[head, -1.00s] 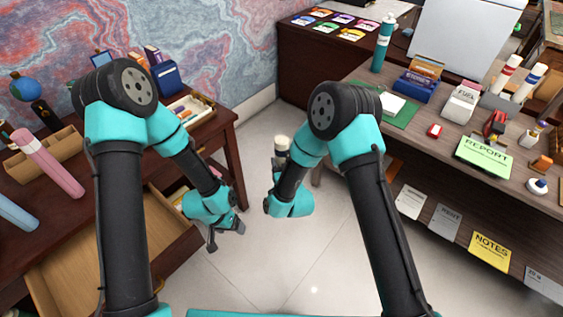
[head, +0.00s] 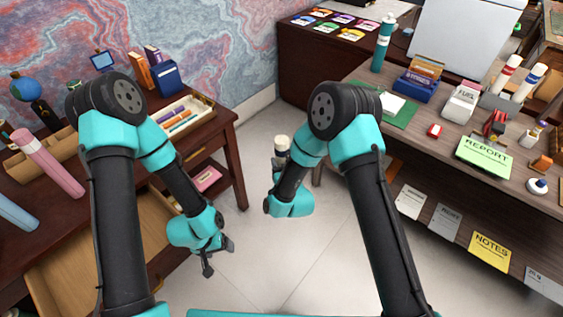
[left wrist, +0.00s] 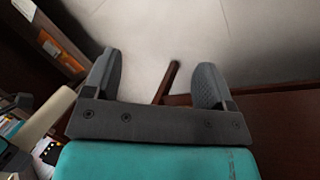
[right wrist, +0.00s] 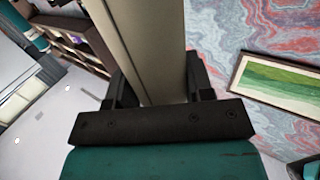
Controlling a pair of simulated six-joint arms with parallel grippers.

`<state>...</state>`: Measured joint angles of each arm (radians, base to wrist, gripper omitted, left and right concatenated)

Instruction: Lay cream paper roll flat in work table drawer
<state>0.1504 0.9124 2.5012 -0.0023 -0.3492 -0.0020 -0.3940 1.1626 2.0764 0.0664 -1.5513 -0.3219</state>
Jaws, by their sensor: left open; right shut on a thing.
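The cream paper roll (right wrist: 155,45) is between the fingers of my right gripper (right wrist: 155,85), which is shut on it. In the head view its pale end (head: 282,143) stands above my right wrist; the arm hides most of it. A cream cylinder at the left of the left wrist view (left wrist: 45,118) looks like the same roll. The wooden drawer (head: 62,272) of the dark table at left is pulled open, partly covered by my left arm. My left gripper (head: 218,262) is open and empty, right of the drawer, over the floor.
Pink (head: 50,163) and light blue (head: 15,214) rolls lie on the left table, with a pencil tray (head: 180,118) and blue book box (head: 168,78) behind. A desk with a report sheet (head: 484,155) stands at right. Pale floor (head: 275,250) is clear between.

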